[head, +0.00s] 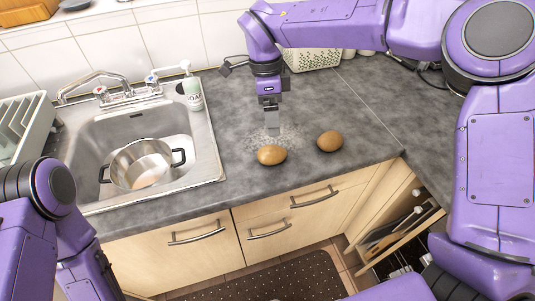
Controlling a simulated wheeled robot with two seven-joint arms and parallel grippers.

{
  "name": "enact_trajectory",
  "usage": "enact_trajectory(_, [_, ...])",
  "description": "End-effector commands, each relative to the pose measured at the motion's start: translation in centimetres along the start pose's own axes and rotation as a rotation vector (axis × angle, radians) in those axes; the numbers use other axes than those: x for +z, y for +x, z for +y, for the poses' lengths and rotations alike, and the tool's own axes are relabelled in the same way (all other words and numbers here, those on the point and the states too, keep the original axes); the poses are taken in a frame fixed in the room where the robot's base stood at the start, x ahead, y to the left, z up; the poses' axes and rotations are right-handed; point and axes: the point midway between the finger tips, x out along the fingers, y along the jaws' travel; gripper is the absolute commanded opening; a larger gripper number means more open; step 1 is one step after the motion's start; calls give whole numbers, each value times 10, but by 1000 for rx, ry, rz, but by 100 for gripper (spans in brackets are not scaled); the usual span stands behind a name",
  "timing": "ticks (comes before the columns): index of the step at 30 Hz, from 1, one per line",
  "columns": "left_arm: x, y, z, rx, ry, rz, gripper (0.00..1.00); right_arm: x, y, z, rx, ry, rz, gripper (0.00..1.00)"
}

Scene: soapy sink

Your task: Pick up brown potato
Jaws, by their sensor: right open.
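Two brown potatoes lie on the grey counter right of the sink. The left brown potato (272,155) is near the counter's front edge, and the right brown potato (330,141) lies a little further right. My right gripper (272,130) points down just behind the left potato, above or at a patch of white foam or droplets. It holds nothing that I can see, and I cannot tell whether it touches the counter. My left arm comes in at the lower left, and its gripper is out of view.
A steel pot (141,165) with black handles stands in the sink (205,158). A soap bottle (193,93) stands behind the sink's right side. A white basket (312,60) stands at the back wall. An open drawer (400,235) is at the lower right. The counter right of the potatoes is clear.

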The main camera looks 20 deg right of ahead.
Motion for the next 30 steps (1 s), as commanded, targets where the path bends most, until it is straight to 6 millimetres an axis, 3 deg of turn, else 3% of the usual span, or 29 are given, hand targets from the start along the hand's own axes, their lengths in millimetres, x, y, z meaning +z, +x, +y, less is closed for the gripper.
enact_trajectory(1, [4, 9, 1, -1, 0, -1, 43, 3, 10, -2, 0, -2, 1, 88])
enact_trajectory(4, [5, 12, 1, -1, 0, -1, 43, 6, 17, -4, 2, -7, 4, 88])
enact_trajectory(22, [-5, -13, -1, 0, 0, 0, 43, 12, 108, -9, 2, -11, 7, 88])
enact_trajectory(30, [-5, -12, -1, 0, 0, 0, 43, 12, 118, -9, 1, -9, 3, 88])
